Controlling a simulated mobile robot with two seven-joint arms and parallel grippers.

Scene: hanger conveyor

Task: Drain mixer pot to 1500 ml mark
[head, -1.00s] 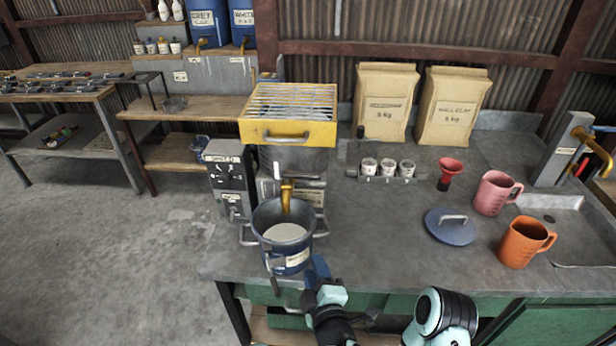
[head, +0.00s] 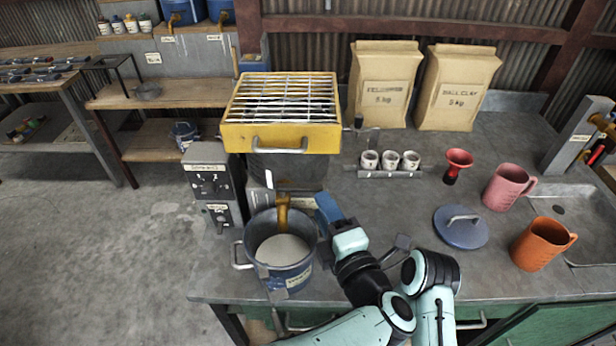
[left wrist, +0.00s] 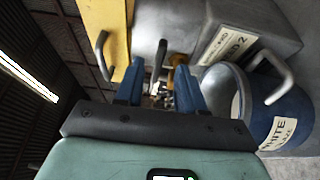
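The mixer pot (head: 285,170) is a dark grey cylinder under a yellow grated top (head: 280,138). A brass tap (head: 283,212) points down from its front over a blue bucket (head: 284,277). The bucket, labelled white glaze in the left wrist view (left wrist: 287,130), holds pale liquid (head: 283,250). I cannot tell if liquid is running. The level in the pot and its marks are hidden. My left gripper (head: 327,208) is just right of the tap and bucket. Its blue fingers (left wrist: 157,88) are apart, with a dark lever (left wrist: 158,58) showing between them, apparently ungripped. My right gripper is not in view.
A grey control box (head: 212,185) stands left of the pot. Small cups (head: 390,160), a red funnel (head: 457,165), a blue lid (head: 461,226), pink (head: 508,187) and orange (head: 541,243) jugs stand to the right. Two clay bags (head: 383,85) (head: 457,87) are behind.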

